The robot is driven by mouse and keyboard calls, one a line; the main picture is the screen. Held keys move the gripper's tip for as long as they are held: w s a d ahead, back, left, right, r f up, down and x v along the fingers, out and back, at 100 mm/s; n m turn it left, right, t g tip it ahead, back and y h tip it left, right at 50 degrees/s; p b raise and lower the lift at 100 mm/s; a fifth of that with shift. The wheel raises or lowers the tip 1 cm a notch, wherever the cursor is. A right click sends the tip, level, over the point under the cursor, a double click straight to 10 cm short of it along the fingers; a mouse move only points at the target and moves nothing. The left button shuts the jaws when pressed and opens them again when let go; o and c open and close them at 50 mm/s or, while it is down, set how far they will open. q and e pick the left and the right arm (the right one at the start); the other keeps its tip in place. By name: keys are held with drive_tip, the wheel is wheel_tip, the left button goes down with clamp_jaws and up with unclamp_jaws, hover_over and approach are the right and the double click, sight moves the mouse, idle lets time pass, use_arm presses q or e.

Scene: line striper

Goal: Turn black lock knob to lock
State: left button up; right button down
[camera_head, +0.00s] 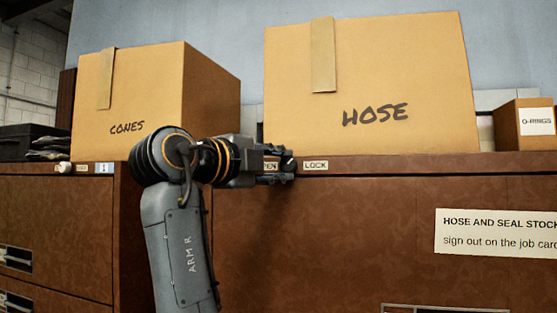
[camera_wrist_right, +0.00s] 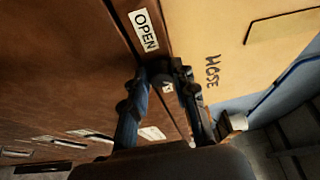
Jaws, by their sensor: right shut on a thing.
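The black lock knob (camera_head: 290,161) sits on the top rail of the brown cabinet (camera_head: 330,230), between the OPEN label (camera_head: 271,165), partly covered by my gripper, and the LOCK label (camera_head: 315,165). My right gripper (camera_head: 284,171) reaches in from the left and is shut on the knob. In the right wrist view the fingers (camera_wrist_right: 167,78) close around the dark knob (camera_wrist_right: 164,68), with the OPEN label (camera_wrist_right: 146,30) just beyond. The fingers hide much of the knob, so its exact angle is hard to tell. My left gripper is not in view.
A HOSE box (camera_head: 370,80) and a CONES box (camera_head: 125,105) stand on the cabinet tops, close above my right gripper. A small O-RINGS box (camera_head: 522,125) is at the right. A paper sign (camera_head: 495,232) is on the cabinet front.

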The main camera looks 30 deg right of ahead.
idle(0.6)
drive_tip(key=c, duration=1.1)
unclamp_jaws()
drive_tip(key=shift+o, duration=0.2)
drive_tip(key=v, duration=1.2)
drive_tip(key=shift+r, duration=0.15)
